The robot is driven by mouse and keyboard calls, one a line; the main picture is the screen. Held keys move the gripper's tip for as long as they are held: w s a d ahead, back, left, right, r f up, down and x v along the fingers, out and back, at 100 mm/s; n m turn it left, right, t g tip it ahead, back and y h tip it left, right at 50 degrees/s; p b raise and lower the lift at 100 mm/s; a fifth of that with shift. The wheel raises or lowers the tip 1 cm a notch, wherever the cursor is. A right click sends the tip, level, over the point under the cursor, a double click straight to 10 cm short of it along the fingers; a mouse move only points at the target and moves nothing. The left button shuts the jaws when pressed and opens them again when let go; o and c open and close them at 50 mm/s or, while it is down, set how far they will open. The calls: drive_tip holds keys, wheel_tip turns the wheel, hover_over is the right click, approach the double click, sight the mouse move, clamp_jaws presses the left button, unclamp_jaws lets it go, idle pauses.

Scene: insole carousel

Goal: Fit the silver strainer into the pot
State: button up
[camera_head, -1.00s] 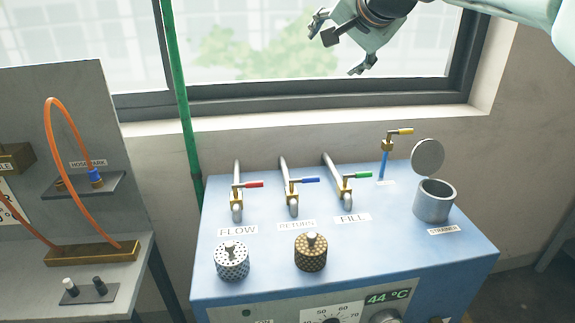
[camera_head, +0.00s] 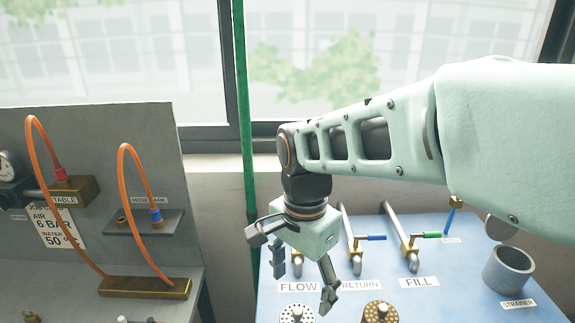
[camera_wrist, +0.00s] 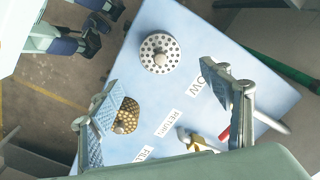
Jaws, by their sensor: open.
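The silver strainer (camera_head: 297,314), a perforated cylinder with a knob on top, stands upright on the blue bench top by the FLOW label, cut by the lower edge of the head view. It shows whole in the wrist view (camera_wrist: 160,53). The pot (camera_head: 507,270) is a grey open cylinder behind the STRAINER label at the right; its round lid (camera_head: 500,228) stands raised, partly hidden by my arm. My gripper (camera_head: 302,285) is open and empty, pointing down above the bench near the silver strainer. In the wrist view the strainer lies beyond the fingertips, apart from them.
A brass strainer (camera_head: 380,312) stands right of the silver one, close to one finger in the wrist view. Valve pipes with coloured handles, such as the blue one (camera_head: 371,237), rise behind. A green upright pipe (camera_head: 243,110) stands behind my gripper. A hose panel (camera_head: 95,200) is at left.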

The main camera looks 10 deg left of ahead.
sight(297, 320)
drive_tip(key=f, duration=0.5)
drive_tip(key=shift+s+d+f, duration=0.1)
drive_tip(key=shift+s, duration=0.15)
drive_tip(key=shift+w+a+f, duration=0.1)
drive_tip(key=shift+a+f, duration=0.1)
drive_tip(key=shift+f, duration=1.25)
drive_tip(key=shift+a+f, duration=0.15)
drive_tip(key=shift+f, duration=1.25)
drive_tip(key=c, duration=1.3)
drive_tip(key=shift+r, duration=0.1)
drive_tip(key=shift+c, duration=0.2)
